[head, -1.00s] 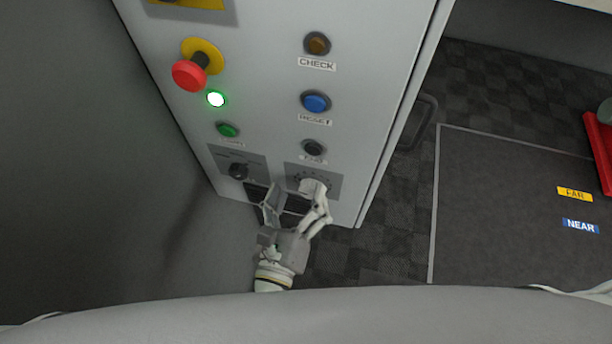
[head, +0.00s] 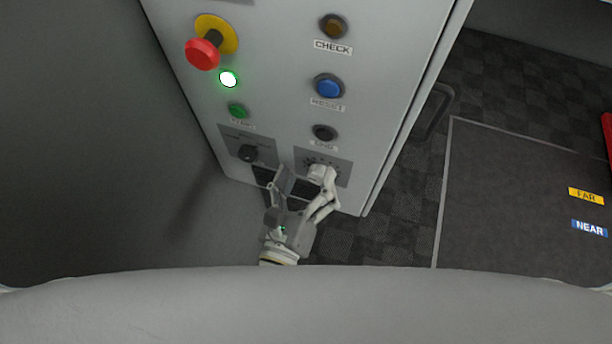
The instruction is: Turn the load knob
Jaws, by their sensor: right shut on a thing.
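My right gripper (head: 301,173) is at the lower part of the grey cabinet's front, at the lower right dial plate (head: 343,172). The plate has scale marks. The gripper is shut on the load knob there, with its fingers on either side. The fingers hide most of the knob, so its pointer and setting cannot be read. A second, black knob (head: 247,153) is on the lower left plate, free of the gripper. My left gripper is not in view.
Above are a red emergency button (head: 202,54), a lit green-white lamp (head: 228,79), a green button (head: 236,110), a blue RESET button (head: 328,87), an amber CHECK button (head: 333,26) and a dark button (head: 323,133). A dark floor mat (head: 510,190) lies to the right.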

